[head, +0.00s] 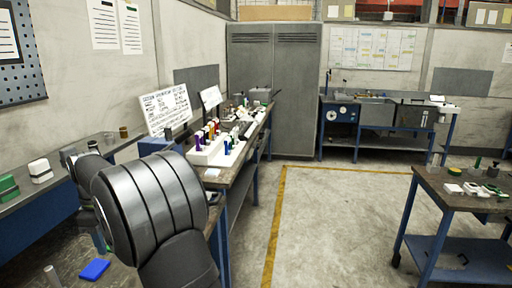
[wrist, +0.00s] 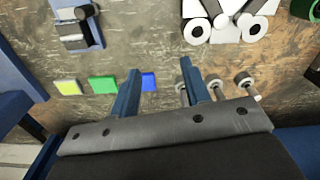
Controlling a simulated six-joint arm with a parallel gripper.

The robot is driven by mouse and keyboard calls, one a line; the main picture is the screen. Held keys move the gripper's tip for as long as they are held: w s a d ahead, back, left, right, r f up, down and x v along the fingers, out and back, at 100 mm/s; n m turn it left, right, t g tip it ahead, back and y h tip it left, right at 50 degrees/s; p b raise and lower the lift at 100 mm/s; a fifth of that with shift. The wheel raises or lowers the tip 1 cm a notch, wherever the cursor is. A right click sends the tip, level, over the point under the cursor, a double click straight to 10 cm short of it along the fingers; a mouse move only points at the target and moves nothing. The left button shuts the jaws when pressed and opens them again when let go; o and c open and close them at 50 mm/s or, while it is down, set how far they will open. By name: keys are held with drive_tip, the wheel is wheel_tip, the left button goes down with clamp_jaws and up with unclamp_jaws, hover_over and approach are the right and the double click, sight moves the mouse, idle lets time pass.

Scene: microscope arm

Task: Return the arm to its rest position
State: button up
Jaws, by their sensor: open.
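A blue block (wrist: 149,82) lies close beside the left finger, with a green block (wrist: 102,86) and a yellow block (wrist: 68,87) further left. Several small metal pieces with round ends (wrist: 243,80) lie around the right finger. In the head view my arm fills the lower left and hides the gripper. The blue block (head: 95,269) shows there on the bench below the arm.
A white object with two round rings (wrist: 228,28) and a blue-framed dark device (wrist: 76,28) stand beyond the fingers. A long bench (head: 230,178) with a white rack (head: 208,152) runs along the wall. A cart (head: 440,205) stands right; the floor between (head: 330,215) is clear.

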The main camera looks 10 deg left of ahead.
drive_tip(key=s+d+m, duration=0.2)
drive_tip(key=d+m, duration=0.2)
drive_tip(key=d, duration=0.5)
drive_tip(key=s+a+f, duration=0.4)
drive_tip(key=a, duration=0.2)
drive_tip(key=shift+f, duration=0.3)
drive_tip(key=shift+w, duration=0.1)
drive_tip(key=w+d+r, duration=0.4)
drive_tip(key=d, duration=0.1)
drive_tip(key=w+a+n, duration=0.2)
drive_tip(key=a+n, duration=0.2)
drive_tip(key=a, duration=0.5)
drive_tip(key=shift+a+r+n, duration=0.3)
drive_tip(key=shift+a+n, duration=0.1)
